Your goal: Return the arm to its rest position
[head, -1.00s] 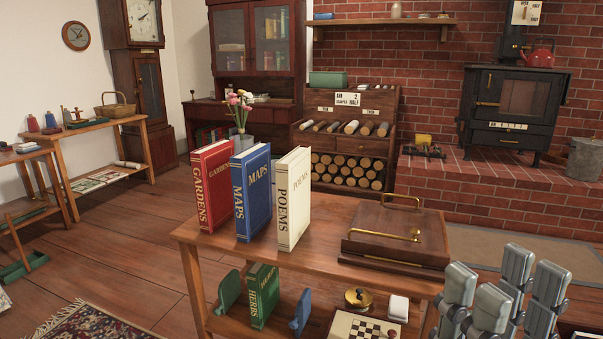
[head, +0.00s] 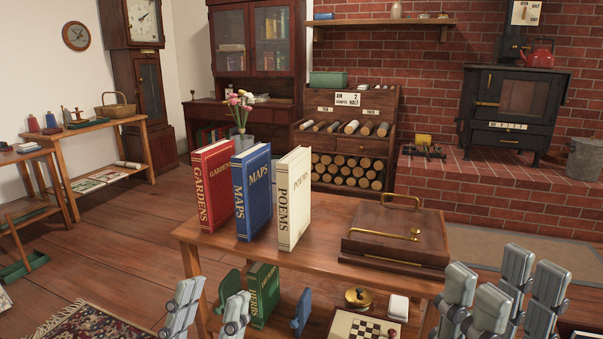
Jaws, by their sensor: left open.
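My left gripper (head: 210,305) has grey fingers standing up at the bottom edge of the head view, left of centre. Its fingers are apart and nothing shows between them. They appear in front of the table's left leg and partly cover the low shelf with the green HERBS book (head: 264,290). My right gripper (head: 502,295) is at the lower right, in front of the table's right end. Its grey fingers point up with gaps between them, and no object shows in it. The lower parts of both grippers and both arms are out of view.
The wooden table (head: 335,240) bears the red GARDENS book (head: 214,185), the blue MAPS book (head: 252,195), the white POEMS book (head: 293,200) and a wooden box with brass handles (head: 395,235). Open floor (head: 110,255) lies left.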

